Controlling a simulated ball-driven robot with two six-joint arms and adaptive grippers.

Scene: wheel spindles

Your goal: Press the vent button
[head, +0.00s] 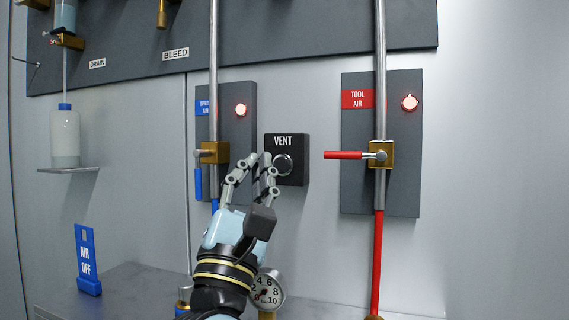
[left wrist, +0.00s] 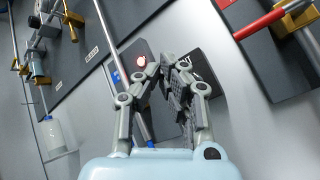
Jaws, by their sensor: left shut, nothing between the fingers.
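The vent button (head: 284,164) is a round dark button with a pale ring on a black box labelled VENT (head: 301,143), mounted on the grey wall. My left gripper (head: 261,159) is shut and empty, its fingertips at the left edge of the box, just left of the button in the head view. I cannot tell whether they touch it. In the left wrist view the fingers (left wrist: 168,62) come together in front of the box (left wrist: 211,72) and hide the button. My right gripper is in neither view.
Left of the box is the spindle air panel (head: 240,134) with a lit red lamp and a blue-handled valve. Right is the tool air panel (head: 403,190) with a lit lamp and a red lever (head: 343,155) pointing left. A gauge (head: 268,291) and AIR OFF sign (head: 87,262) stand below.

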